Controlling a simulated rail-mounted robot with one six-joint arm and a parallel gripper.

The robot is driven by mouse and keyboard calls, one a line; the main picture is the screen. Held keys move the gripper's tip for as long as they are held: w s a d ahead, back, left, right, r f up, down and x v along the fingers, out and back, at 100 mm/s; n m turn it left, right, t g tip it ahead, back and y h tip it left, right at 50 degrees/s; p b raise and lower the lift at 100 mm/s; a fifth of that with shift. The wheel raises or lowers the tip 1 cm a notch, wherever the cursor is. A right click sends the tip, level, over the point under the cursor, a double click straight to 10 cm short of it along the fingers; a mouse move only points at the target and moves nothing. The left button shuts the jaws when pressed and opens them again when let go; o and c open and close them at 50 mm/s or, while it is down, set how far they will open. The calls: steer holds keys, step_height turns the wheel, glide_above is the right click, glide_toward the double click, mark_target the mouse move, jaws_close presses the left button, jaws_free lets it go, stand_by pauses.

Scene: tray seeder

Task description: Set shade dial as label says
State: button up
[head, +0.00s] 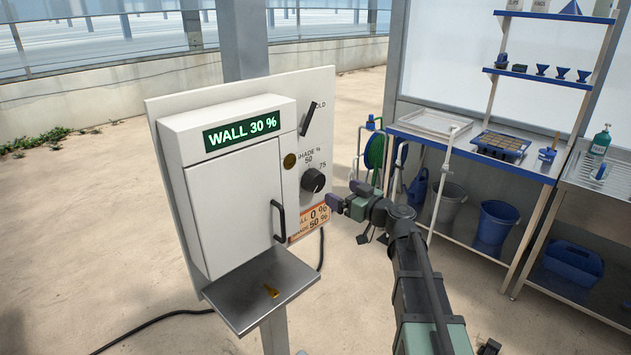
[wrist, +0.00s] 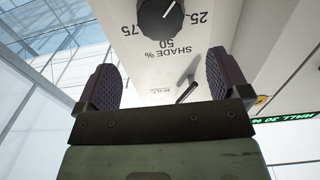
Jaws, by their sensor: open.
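The shade dial (head: 313,181) is a round black knob on the white panel, below the marks "SHADE %", 50 and 75. In the wrist view the dial (wrist: 160,14) appears upside down at the top edge, partly cut off, with 25, 50 and 75 around it. I cannot read its setting surely. The orange and white label (head: 308,222) below it reads 0 % on the wall line and 50 % on the shade line. My gripper (head: 343,197) is open and empty, just right of and below the dial, apart from it. Its two ridged pads also show in the wrist view (wrist: 161,72).
A green display (head: 242,132) reads "WALL 30 %" on the white cabinet (head: 233,205). A black lever (head: 308,118) sits above the dial. A bench (head: 470,150) stands at right.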

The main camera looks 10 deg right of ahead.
mark_target(320, 184)
steer(key=x, duration=1.1)
steer(key=c, duration=0.9)
steer(key=shift+o, duration=0.2)
steer(key=shift+f+m, duration=0.1)
steer(key=shift+m, duration=0.3)
steer(key=m, duration=0.5)
steer(key=shift+d+m, duration=0.1)
steer(key=shift+m, duration=0.2)
steer(key=m, duration=0.7)
steer(key=shift+w+d+f, duration=0.1)
steer(key=shift+f, duration=0.1)
steer(key=m, duration=0.3)
steer(key=m+b, duration=0.1)
steer(key=m, duration=0.2)
steer(key=shift+f+m, duration=0.2)
steer(key=shift+m, duration=0.1)
steer(key=m, duration=0.6)
steer(key=shift+f+m, duration=0.15)
steer(key=shift+m, duration=0.15)
